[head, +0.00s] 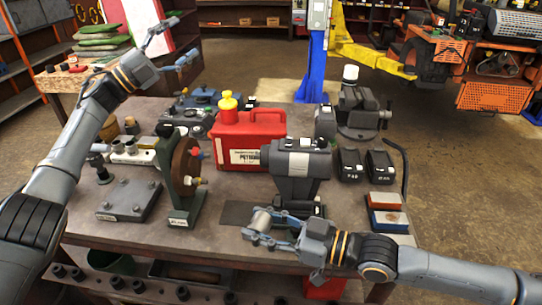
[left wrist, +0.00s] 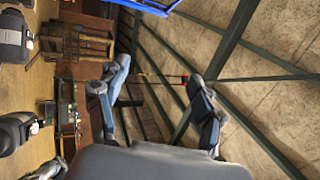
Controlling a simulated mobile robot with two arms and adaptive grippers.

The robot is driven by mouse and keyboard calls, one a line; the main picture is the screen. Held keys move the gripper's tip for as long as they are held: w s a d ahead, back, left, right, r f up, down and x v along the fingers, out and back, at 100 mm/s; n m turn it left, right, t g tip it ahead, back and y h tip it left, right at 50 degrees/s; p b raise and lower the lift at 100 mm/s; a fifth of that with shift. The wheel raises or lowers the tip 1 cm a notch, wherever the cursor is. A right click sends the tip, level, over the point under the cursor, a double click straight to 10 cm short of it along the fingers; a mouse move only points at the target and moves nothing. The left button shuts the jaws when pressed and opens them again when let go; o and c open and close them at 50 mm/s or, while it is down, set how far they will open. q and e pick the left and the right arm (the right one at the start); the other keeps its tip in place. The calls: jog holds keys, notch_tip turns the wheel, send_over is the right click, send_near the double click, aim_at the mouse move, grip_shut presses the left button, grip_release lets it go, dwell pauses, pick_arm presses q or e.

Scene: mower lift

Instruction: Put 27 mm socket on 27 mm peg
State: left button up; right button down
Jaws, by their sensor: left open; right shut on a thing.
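My right gripper (head: 257,232) is shut on a small grey metal cylinder (head: 262,218), which looks like a socket. It holds it just above the front of the bench, over a dark mat. The fingers partly hide the cylinder, and no size mark is readable. My left gripper (head: 163,37) is open and empty, raised high at the upper left. Its spread fingers also show in the left wrist view (left wrist: 160,90). A rail (head: 160,291) below the bench's front edge carries several dark round pieces. I cannot tell which is the 27 mm peg.
A bench grinder (head: 297,160) stands just behind the right gripper. A red petrol can (head: 245,137), a green stand with a brown disc (head: 183,170) and a grey plate (head: 128,200) stand further left. Two-coloured blocks (head: 387,212) lie at the right edge.

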pick_arm(q)
jog(key=s+d+f+m+g+y, duration=0.3)
jog(key=s+d+m+g, duration=0.2)
jog(key=s+d+g, duration=0.55)
jog(key=s+d+f+m+g+y, duration=0.25)
jog(key=s+d+m+g, duration=0.35)
jog(key=d, duration=0.8)
jog(key=t+y, duration=0.2)
jog(key=y, duration=1.5)
send_near(261, 216)
jog(key=shift+m+g+h, duration=0.25)
jog(key=shift+m, duration=0.05)
jog(key=x, duration=1)
jog(key=shift+w+a+f, duration=0.1)
jog(key=shift+w+a, duration=0.05)
jog(key=shift+w, duration=0.05)
jog(key=shift+c, duration=0.2)
